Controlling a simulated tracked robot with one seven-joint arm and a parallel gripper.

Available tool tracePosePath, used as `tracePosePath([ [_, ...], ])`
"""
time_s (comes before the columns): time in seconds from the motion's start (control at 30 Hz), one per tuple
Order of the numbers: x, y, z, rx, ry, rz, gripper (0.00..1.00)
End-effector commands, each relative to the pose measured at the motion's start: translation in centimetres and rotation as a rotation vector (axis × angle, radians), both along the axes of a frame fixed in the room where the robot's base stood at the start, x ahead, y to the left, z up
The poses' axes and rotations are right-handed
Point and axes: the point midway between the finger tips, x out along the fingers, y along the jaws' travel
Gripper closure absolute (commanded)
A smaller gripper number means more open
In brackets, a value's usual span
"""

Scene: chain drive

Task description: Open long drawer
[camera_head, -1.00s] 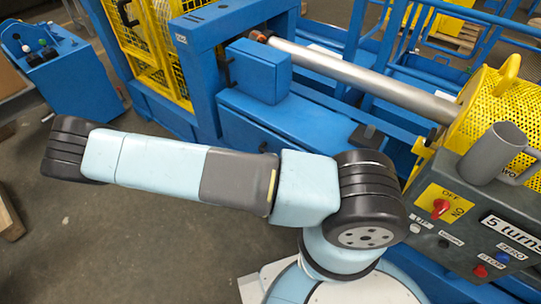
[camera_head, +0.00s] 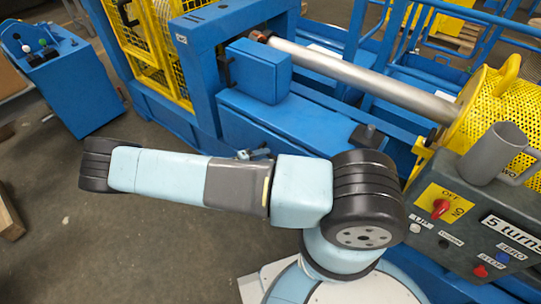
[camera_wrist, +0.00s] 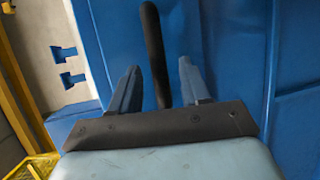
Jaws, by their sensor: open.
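My gripper (camera_wrist: 159,68) is in the wrist view with its two blue-grey fingers apart. A dark bar handle (camera_wrist: 153,40) runs between the fingers, in front of a flat blue panel (camera_wrist: 225,45). The handle's lower end is hidden behind the gripper's dark mount. I cannot tell whether either finger touches the handle. In the head view my arm covers the lower front of the blue machine (camera_head: 262,112), and the handle does not show there. I cannot make out the drawer's outline or how far out it is.
A grey mug (camera_head: 492,153) stands on the control box (camera_head: 440,236) at the right, near a red switch (camera_head: 440,208). A metal roller (camera_head: 360,75) spans the machine. A small blue console (camera_head: 75,85) stands at the far left. Floor (camera_head: 100,255) is clear at lower left.

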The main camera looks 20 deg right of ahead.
Motion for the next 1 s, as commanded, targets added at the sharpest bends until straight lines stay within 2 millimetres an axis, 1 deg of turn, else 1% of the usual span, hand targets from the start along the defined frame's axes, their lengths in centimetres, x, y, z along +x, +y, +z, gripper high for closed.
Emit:
tracePosePath([
  [0.03,0.1,-0.8,-0.1,-0.002,0.001,-0.003,0.53],
  [0.1,0.3,-1.6,-0.3,-0.002,0.000,-0.001,0.53],
  [0.23,0.5,-2.6,-0.4,-0.002,0.000,0.000,0.53],
  [0.4,0.6,-3.2,-0.6,0.000,-0.001,0.000,0.53],
  [0.63,0.6,-3.2,-0.6,0.000,0.000,0.000,0.53],
  [1.0,0.6,-3.1,-0.6,0.000,0.000,-0.001,0.89],
])
